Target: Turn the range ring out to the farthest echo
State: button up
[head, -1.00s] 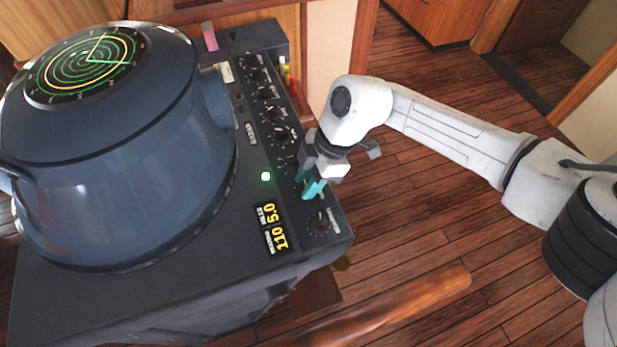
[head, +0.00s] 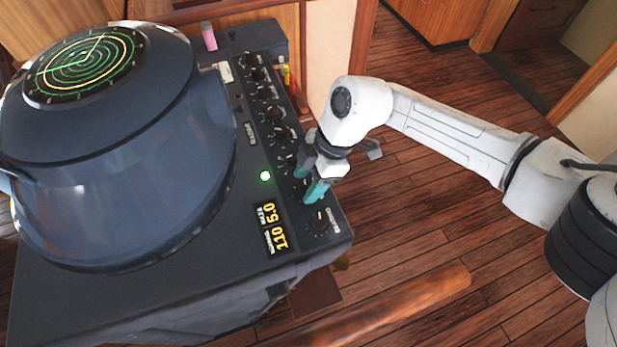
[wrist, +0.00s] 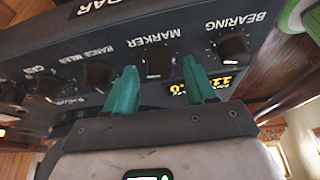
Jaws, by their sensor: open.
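The radar console has a round screen (head: 80,65) on top of its blue-grey hood, with green rings, a yellow ring near the outer part and a sweep line. The amber readout (head: 271,228) shows 110 and 5.0. My gripper (head: 309,182) is over the knob row, its teal fingers spread apart. In the wrist view, the fingers of my gripper (wrist: 161,75) stand on either side of the knob labelled MARKER (wrist: 158,60), with gaps visible. Contact cannot be told. In the head view the gripper mostly hides this knob.
The BEARING knob (wrist: 232,46) is beside MARKER, and the RANGE MILES knob (wrist: 98,75) is on its other side. A green lamp (head: 265,176) glows on the panel. A wooden rail (head: 390,305) runs in front.

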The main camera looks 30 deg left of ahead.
jog(key=shift+r, duration=0.1)
jog(key=b+v, duration=0.3)
jog(key=v, duration=0.7)
jog(key=shift+r, duration=0.25)
jog(key=shift+w+d, duration=0.1)
jog(key=shift+d, duration=0.05)
